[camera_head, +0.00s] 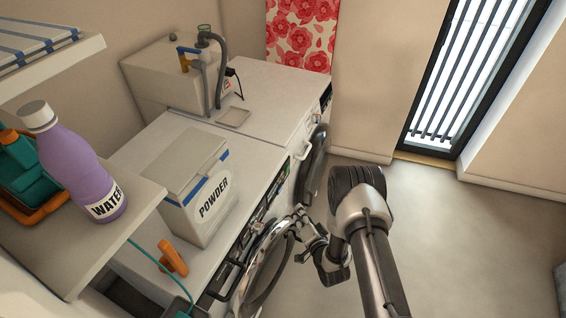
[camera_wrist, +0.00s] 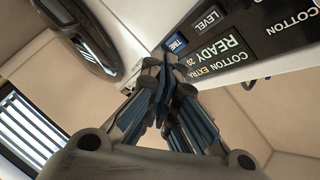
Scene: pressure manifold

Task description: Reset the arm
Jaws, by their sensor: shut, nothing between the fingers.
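My gripper (camera_head: 303,224) is at the front of the near washing machine (camera_head: 262,240), close to its open-looking round door (camera_head: 268,262) and control panel. In the wrist view my gripper (camera_wrist: 163,90) is shut and empty, with its fingertips just in front of or near the panel (camera_wrist: 235,45). That panel reads "COTTON EXTRA", "READY" and "LEVEL". I cannot tell if the fingertips touch it. My arm reaches up from the bottom of the head view and bends at the elbow toward the machine.
A powder box (camera_head: 197,190) and an orange item (camera_head: 172,258) are on the near machine. A purple water bottle (camera_head: 80,165) stands on a shelf (camera_head: 130,220) at left. A second machine (camera_head: 270,100) stands behind. The floor (camera_head: 455,240) at right is clear.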

